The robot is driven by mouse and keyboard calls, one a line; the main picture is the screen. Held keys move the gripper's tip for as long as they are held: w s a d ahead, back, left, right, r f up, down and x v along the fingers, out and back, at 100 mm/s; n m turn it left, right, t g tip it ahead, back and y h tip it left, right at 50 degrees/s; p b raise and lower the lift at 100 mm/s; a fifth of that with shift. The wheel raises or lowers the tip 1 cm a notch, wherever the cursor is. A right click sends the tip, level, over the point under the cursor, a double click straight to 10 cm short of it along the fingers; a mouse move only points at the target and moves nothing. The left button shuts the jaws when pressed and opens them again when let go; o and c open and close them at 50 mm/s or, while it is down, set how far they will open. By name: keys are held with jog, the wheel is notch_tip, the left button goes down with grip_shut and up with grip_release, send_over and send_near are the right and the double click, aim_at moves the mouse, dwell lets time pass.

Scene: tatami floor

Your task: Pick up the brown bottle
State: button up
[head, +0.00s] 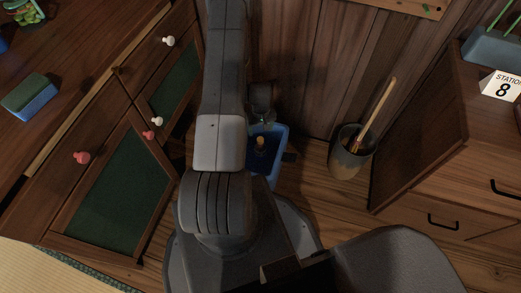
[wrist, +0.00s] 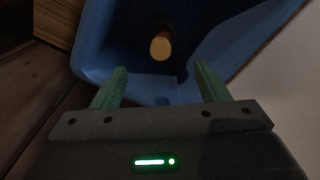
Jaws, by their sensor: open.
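The brown bottle (wrist: 160,46) shows in the wrist view as a round tan top with a dark body fading into shadow. It stands inside a blue bin (wrist: 91,50). In the head view the bottle (head: 260,143) shows small and brownish inside the blue bin (head: 279,150), partly behind my arm. My gripper (wrist: 160,75) is open in the wrist view, with its two green fingers apart over the bin's near edge. The bottle top lies beyond the fingertips, centred between them and not held. The lower part of the bottle is hidden in the dark.
A dark pot (head: 348,160) with a wooden stick in it stands right of the bin. A wooden drawer cabinet (head: 440,175) is at the right, and a cabinet with green panels (head: 110,195) is at the left. A plank wall (head: 310,60) rises behind the bin.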

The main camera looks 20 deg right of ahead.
aim_at(260, 143)
notch_tip(260, 143, down, 12)
jog(key=b, duration=0.3)
jog(key=shift+w, duration=0.1)
grip_shut()
dwell(0.3)
